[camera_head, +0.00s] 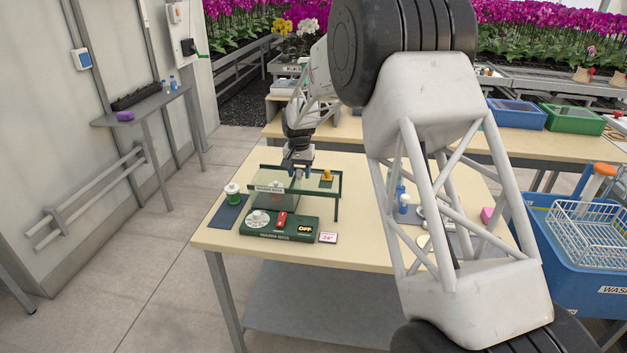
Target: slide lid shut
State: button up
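A translucent greenish lid (291,184) lies flat on a green rail frame (337,204). A grey box (275,201) stands under the left part of the frame. A small yellow-orange knob (327,175) stands at the right part of the frame top. My gripper (300,174) points down over the back of the lid, left of the knob and apart from it. It is too small here to tell whether the fingers are open, or whether they touch the lid. How far the lid covers the box is also unclear.
A green-and-white bottle (232,194) stands on a dark mat at left. Blue-capped bottles (403,201) stand right, partly behind my arm. A blue wash tub (575,260) is far right.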

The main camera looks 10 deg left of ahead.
jog(key=c, duration=0.5)
jog(key=shift+a, duration=7)
jog(key=o, duration=0.7)
jog(key=shift+r, duration=0.1)
jog(key=shift+r, duration=3.4)
